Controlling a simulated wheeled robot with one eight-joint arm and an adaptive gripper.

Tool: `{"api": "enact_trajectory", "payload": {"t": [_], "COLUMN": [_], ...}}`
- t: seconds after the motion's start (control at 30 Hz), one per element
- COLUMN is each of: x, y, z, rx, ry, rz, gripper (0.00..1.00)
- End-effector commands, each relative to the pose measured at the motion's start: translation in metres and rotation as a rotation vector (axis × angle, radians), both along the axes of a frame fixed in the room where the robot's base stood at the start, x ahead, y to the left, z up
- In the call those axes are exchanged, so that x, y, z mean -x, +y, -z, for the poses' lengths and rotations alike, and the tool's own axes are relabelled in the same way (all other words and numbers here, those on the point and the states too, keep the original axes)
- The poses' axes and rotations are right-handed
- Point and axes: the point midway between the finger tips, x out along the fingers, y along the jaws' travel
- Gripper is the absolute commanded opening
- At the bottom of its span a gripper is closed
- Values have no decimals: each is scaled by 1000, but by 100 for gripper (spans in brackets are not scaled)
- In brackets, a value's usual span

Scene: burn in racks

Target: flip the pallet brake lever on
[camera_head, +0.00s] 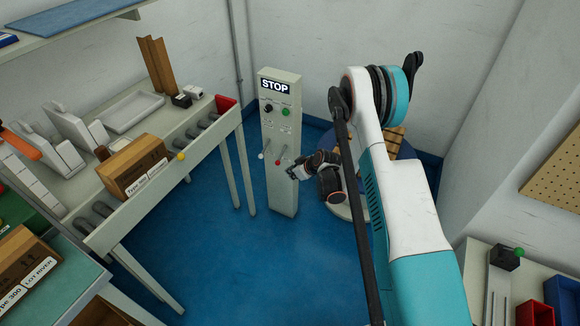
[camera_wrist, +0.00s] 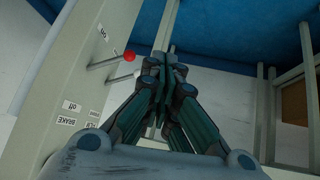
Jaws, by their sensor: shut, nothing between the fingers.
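A slim pale control post (camera_head: 282,195) with a STOP sign stands against the back wall. Two levers stick out from its face: one with a red knob (camera_head: 278,162) and one with a white knob (camera_head: 261,156). In the wrist view, the red knob (camera_wrist: 129,57) is just left of my fingertips. Labels there read BRAKE (camera_wrist: 61,121) and off (camera_wrist: 70,105); I cannot tell for sure which lever they belong to. My gripper (camera_head: 291,173) is shut and empty, to the right of the red lever. Its fingertips (camera_wrist: 162,62) hide part of the wrist view.
A long bench (camera_head: 205,155) with trays and a brown Type 300 box (camera_head: 135,168) stands left of the post. A round stand (camera_head: 343,209) is behind my arm. A side table (camera_head: 515,275) with bins is at lower right. Blue floor in front of the post is clear.

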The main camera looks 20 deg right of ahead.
Motion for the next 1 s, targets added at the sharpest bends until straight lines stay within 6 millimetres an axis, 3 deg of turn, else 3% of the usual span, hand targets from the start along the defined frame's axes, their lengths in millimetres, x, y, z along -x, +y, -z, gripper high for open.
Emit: {"api": "enact_trajectory", "payload": {"t": [0.23,0.83,1.0], "x": [20,21,18], "y": [0,0,1], "z": [-9,-11,-41], "rx": [0,0,-1], "ry": [0,0,9], "rz": [0,1,20], "gripper": [0,0,0]}}
